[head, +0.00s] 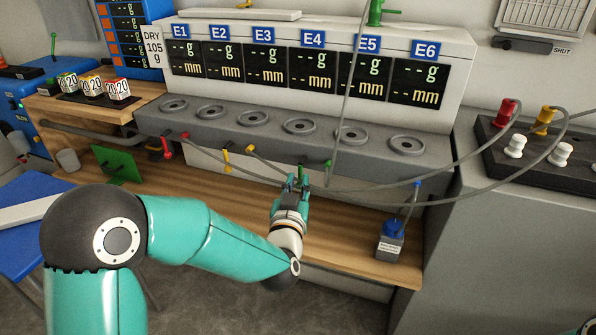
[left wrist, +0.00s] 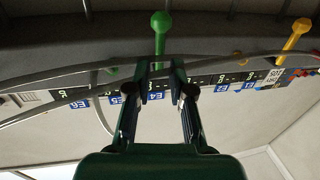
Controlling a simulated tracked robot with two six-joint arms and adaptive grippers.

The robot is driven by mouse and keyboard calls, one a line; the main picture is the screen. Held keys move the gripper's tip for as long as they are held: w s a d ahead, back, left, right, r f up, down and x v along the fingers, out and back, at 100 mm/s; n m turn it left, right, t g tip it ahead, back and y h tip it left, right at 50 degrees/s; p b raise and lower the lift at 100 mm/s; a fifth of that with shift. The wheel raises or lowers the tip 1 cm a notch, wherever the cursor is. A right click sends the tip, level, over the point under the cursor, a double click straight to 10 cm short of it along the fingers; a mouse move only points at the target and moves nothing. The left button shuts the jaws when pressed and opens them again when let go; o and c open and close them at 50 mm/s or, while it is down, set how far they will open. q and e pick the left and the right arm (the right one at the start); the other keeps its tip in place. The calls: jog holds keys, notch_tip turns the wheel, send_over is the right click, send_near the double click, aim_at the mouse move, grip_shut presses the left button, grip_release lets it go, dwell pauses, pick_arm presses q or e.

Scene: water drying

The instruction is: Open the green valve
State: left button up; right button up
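The green valve handle (left wrist: 160,32), a stem with a round knob, hangs under the grey bench of burners in the left wrist view. My left gripper (left wrist: 161,70) is open, with one finger on each side of the line of the stem. The stem's lower end shows between the fingertips; I cannot tell whether they touch it. In the head view my left gripper (head: 298,182) is below the front edge of the bench, under E4, and largely hides the handle.
Yellow handles (head: 227,160) and red handles (head: 166,148) hang left along the bench (head: 220,135). Grey hoses cross close to the gripper's right. A blue-capped bottle (head: 390,243) stands on the wooden shelf (head: 345,238). A green plate (head: 117,164) stands at left.

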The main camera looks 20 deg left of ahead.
aim_at(301, 174)
pick_arm(q)
jog(key=shift+w+a, duration=0.2)
jog(key=shift+w, duration=1)
jog(key=shift+w+a, duration=0.2)
jog(key=shift+w, duration=0.95)
grip_shut()
jog(key=shift+a, duration=0.3)
jog(key=shift+d, duration=0.4)
